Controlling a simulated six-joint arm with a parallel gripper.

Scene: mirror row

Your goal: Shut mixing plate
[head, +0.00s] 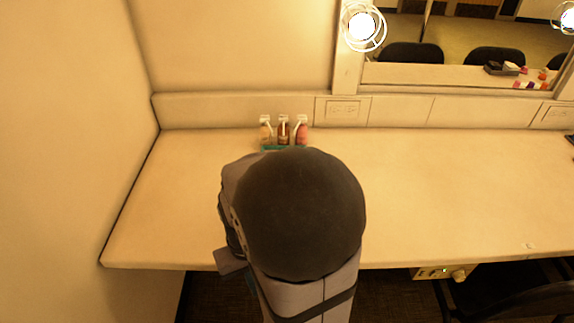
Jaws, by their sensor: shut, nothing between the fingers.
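I cannot make out a mixing plate in the head view. My own arm, with a large dark rounded joint, covers the middle of the counter (450,190) and hides whatever lies beneath or behind it. My gripper is not visible; the arm itself hides that area.
Several small bottles (284,132) with white tops stand by the back wall, with a teal edge below them. A mirror (455,30) and a lamp (362,26) are above. A small cream box with a knob (440,272) sits under the front edge. The counter's right side is mostly clear.

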